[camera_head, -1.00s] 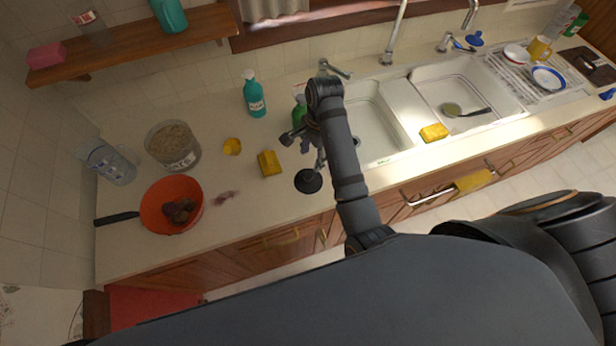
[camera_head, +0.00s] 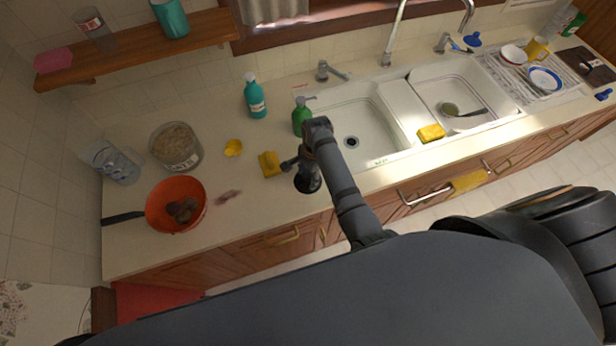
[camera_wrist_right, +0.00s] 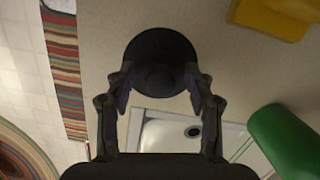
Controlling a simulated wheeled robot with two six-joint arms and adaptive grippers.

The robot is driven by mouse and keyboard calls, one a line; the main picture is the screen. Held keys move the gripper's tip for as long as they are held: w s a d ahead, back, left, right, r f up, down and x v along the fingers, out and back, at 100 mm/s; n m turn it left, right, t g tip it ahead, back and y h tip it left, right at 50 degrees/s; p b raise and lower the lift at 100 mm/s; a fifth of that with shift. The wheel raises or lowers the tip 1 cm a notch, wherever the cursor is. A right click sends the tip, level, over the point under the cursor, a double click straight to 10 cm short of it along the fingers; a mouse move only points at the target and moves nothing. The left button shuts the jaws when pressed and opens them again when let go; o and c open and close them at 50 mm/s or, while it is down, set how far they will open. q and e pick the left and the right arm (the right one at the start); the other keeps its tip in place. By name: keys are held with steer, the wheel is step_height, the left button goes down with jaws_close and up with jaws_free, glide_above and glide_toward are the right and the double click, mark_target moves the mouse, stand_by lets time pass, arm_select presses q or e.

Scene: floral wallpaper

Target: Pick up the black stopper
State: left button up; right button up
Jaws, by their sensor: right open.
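The black stopper (camera_head: 309,186) is a round dark disc on the counter, left of the sink and near the front edge. In the right wrist view the stopper (camera_wrist_right: 160,48) lies between and just beyond the fingertips, with a raised middle part. My right gripper (camera_wrist_right: 158,82) is open, one finger on each side of the stopper's near part. In the head view my right gripper (camera_head: 305,168) is over the stopper and partly hides it. I cannot tell whether the fingers touch it. My left gripper is not in view.
A yellow sponge (camera_head: 269,164) lies just left of the stopper. A green bottle (camera_head: 301,117) stands behind it at the sink's (camera_head: 358,116) left rim. An orange pan (camera_head: 163,209) is further left.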

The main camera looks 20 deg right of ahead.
jaws_close()
stand_by(0.3)
steer(key=shift+r, duration=0.1)
